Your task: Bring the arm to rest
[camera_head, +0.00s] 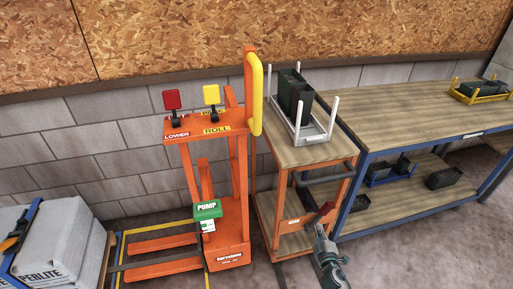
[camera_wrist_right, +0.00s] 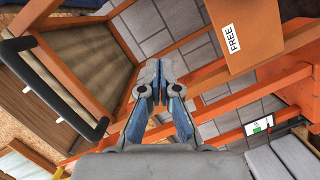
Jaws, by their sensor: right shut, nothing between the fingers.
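My right gripper (camera_head: 325,235) is at the lower right of the head view, in front of the orange cart with wooden shelves (camera_head: 305,152). In the right wrist view the right gripper (camera_wrist_right: 157,72) has its blue-padded fingers together with nothing between them. The fingers point toward the space between the cart (camera_wrist_right: 85,62) and the orange lift (camera_wrist_right: 270,85). No contact with either shows. My left gripper is in neither view.
The orange lift (camera_head: 235,190) with red (camera_head: 171,98) and yellow (camera_head: 211,95) paddles stands left of the cart. A blue-framed workbench (camera_head: 400,105) is at right. Perlite bags (camera_head: 55,245) lie at lower left. Open floor (camera_head: 430,240) is at lower right.

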